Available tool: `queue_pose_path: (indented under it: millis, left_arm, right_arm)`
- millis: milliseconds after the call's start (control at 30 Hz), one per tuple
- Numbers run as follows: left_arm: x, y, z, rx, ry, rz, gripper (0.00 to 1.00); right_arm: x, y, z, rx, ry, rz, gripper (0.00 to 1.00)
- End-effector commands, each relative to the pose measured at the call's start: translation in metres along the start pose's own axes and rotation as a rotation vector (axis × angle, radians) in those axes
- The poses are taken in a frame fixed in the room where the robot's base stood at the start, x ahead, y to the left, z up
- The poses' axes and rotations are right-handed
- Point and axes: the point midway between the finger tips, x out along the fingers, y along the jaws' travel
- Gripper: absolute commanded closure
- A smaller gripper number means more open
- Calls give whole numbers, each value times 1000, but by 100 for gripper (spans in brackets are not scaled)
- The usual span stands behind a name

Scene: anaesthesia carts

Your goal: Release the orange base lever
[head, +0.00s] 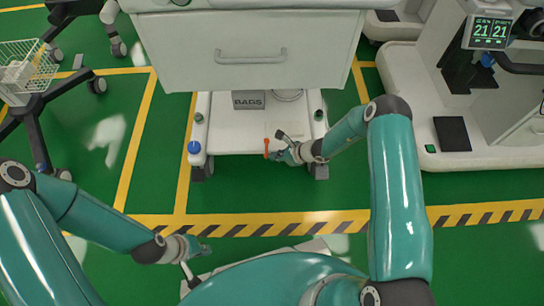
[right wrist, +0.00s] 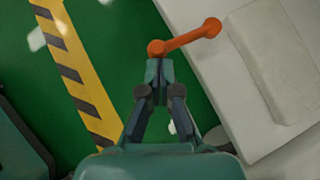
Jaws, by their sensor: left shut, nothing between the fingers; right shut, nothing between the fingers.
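The orange base lever (head: 266,147) stands at the front edge of the cart's white base (head: 225,137). In the right wrist view the lever (right wrist: 190,39) has a round knob at each end and slants up to the right. My right gripper (head: 284,155) is shut and empty just right of the lever. In the right wrist view its closed fingertips (right wrist: 158,66) are right at the lever's left knob; I cannot tell whether they touch. My left gripper (head: 204,249) is shut and empty, low over the floor near the striped line, away from the lever.
The cart's white drawer (head: 252,60) with a grey handle overhangs the base. A box marked BAGS (head: 248,100) sits on the base. A blue knob (head: 194,147) is at its left corner. A white machine (head: 440,120) stands right; a wire-basket stand (head: 28,68) stands left.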

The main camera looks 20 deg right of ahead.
Motion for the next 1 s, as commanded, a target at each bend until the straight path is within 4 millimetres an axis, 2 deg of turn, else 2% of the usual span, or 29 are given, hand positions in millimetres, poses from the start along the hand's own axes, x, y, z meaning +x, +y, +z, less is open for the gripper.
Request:
queue_pose_path:
  millis: [600,1000]
  left_arm:
    - [0,0,0,0,0,0,100]
    - [10,-4,0,0,0,0,100]
  right_arm:
    - [26,24,26,-2,-1,2,100]
    - [49,28,48,-1,-1,0,100]
